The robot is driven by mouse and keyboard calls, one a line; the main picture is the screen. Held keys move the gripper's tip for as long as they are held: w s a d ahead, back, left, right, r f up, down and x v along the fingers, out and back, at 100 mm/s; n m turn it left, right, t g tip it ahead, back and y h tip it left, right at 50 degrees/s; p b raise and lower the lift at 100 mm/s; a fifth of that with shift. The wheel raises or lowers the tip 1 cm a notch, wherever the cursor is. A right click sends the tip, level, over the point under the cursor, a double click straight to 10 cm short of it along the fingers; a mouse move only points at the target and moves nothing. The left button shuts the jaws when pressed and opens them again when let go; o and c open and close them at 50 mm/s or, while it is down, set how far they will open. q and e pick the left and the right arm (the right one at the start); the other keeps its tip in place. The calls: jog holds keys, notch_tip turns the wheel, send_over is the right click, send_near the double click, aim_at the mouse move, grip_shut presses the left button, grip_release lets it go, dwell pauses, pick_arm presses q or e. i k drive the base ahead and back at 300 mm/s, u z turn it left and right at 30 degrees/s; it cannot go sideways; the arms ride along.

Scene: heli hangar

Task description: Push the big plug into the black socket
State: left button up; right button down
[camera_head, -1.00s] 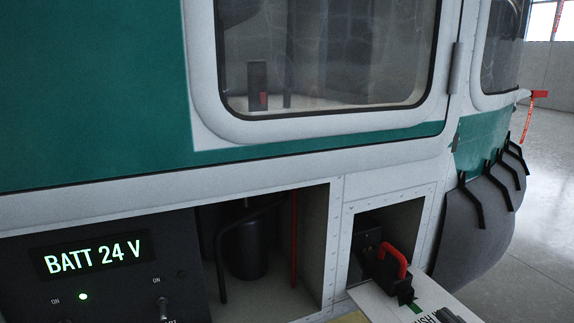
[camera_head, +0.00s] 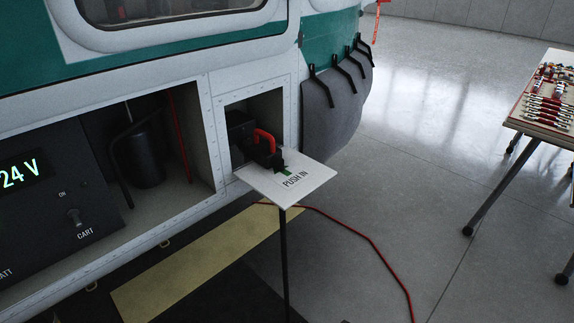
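The big plug (camera_head: 268,158) is a black block with a red loop handle (camera_head: 265,138). It stands upright on a white shelf (camera_head: 312,183) marked "PUSH IN", at the mouth of a square recess in the helicopter's side. The black socket (camera_head: 237,126) is the dark block inside the recess, behind and left of the plug. The plug covers part of it, and I cannot tell whether the two touch. A green mark (camera_head: 286,171) lies on the shelf just in front of the plug. Neither of my grippers is in view.
A battery panel (camera_head: 45,195) and an open bay with a black cylinder (camera_head: 138,155) are at left. A thin dark post (camera_head: 284,260) stands under the shelf. A red cable (camera_head: 370,243) lies on the floor.

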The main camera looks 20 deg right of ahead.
aim_at(267, 154)
jog(key=u, duration=3.7)
jog(key=k, duration=1.95)
jog(key=z, duration=0.7)
